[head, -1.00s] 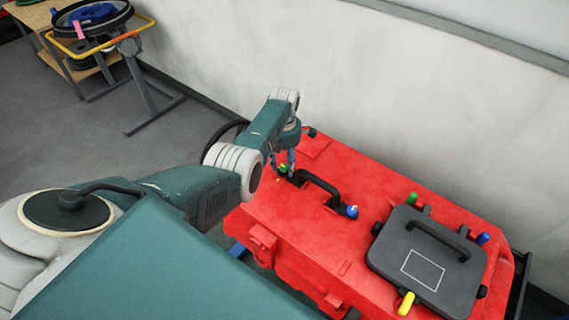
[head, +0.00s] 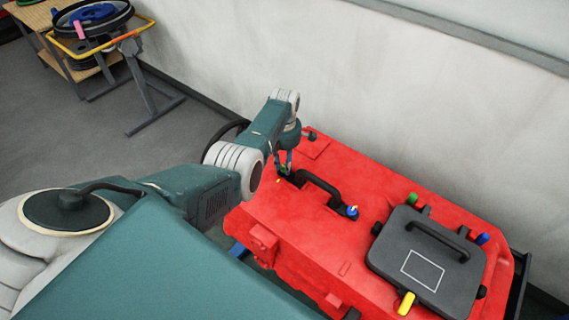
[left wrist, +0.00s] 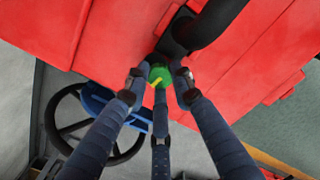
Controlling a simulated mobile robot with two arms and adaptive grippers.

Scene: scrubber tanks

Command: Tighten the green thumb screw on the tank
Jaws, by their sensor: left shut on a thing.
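The red tank (head: 330,240) stands below my left arm. The green thumb screw (left wrist: 160,74) is at the foot of a black handle (left wrist: 206,25) on the tank top; a yellow mark shows on it. My left gripper (left wrist: 160,80) is shut on the green thumb screw, with its fingers around it in the left wrist view. In the head view, my left gripper (head: 284,169) points down at the handle's left end and mostly hides the screw. My right gripper is not in view.
A blue screw (head: 352,210) sits at the handle's other end. A dark lidded panel (head: 422,262) with green, blue and yellow knobs covers the tank's right part. A pale wall (head: 420,110) stands behind. A cart (head: 150,80) is at the far left.

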